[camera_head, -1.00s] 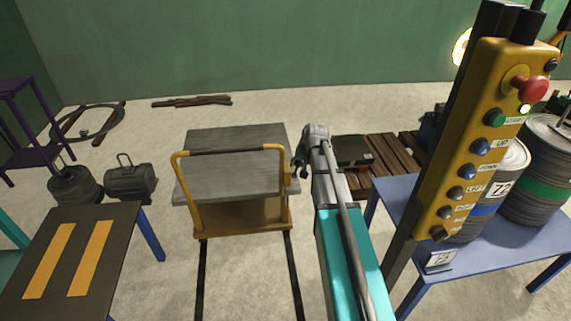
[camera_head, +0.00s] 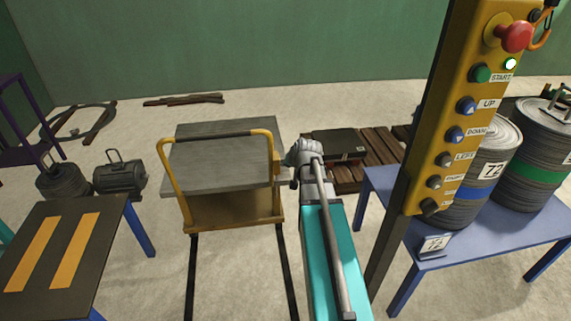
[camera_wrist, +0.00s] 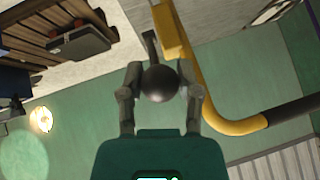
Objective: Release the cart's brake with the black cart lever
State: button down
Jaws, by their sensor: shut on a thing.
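The yellow-framed cart (camera_head: 168,195) stands on dark floor rails in the head view, with a grey deck and a black-gripped push handle (camera_head: 218,134). In the wrist view the black lever's round knob (camera_wrist: 160,83) sits between my two fingers, which close on it from both sides. Its dark stem (camera_wrist: 150,45) runs up beside the cart's yellow post (camera_wrist: 171,28). My gripper (camera_wrist: 160,88) is shut on the knob. In the head view my gripper (camera_head: 287,163) is at the cart's right side, and my arm hides the lever there.
A yellow button panel (camera_head: 465,100) stands at the right. A blue table (camera_head: 485,245) carries grey drums. A wooden pallet (camera_head: 385,152) with a black case lies behind my arm. A dark table with orange stripes (camera_head: 75,230) is at the left.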

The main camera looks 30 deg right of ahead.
jog(key=shift+s+a+f+b, duration=0.2)
jog(key=shift+s+f+b, duration=0.15)
jog(key=shift+f+b, duration=0.3)
jog(key=shift+s+a+f+b, duration=0.2)
jog(key=shift+s+f+b, duration=0.15)
jog(key=shift+f+b, duration=0.3)
jog(key=shift+s+a+f+b, duration=0.2)
jog(key=shift+s+f+b, duration=0.25)
jog(key=shift+f, duration=0.35)
jog(key=c, duration=0.6)
grip_release()
jog(key=shift+d, duration=0.1)
